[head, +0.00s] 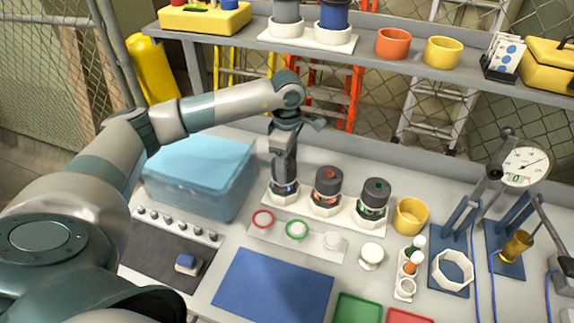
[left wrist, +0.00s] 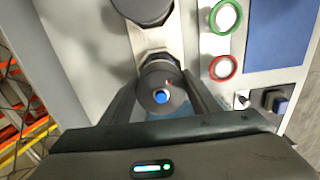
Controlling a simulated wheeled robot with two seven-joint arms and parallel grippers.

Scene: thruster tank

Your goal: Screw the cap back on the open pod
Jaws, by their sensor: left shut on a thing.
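My left gripper (head: 284,172) points straight down over the leftmost pod (head: 284,189), which stands in a white hexagonal holder. In the left wrist view my left gripper (left wrist: 161,98) has its two fingers on either side of a dark grey cap with a blue dot (left wrist: 160,96) and is shut on it. The cap is in line with the pod. The fingers hide most of it in the head view, so I cannot tell how far it is seated. A red-dotted pod (head: 328,184) and a green-dotted pod (head: 375,193) stand capped to the right. My right gripper is not in view.
A blue-lidded tub (head: 198,172) stands close left of the pods. In front lie a red ring (head: 262,219), a green ring (head: 297,229) and a blue mat (head: 272,288). A yellow cup (head: 410,216) and gauge stands are at the right. A shelf (head: 400,68) crosses behind.

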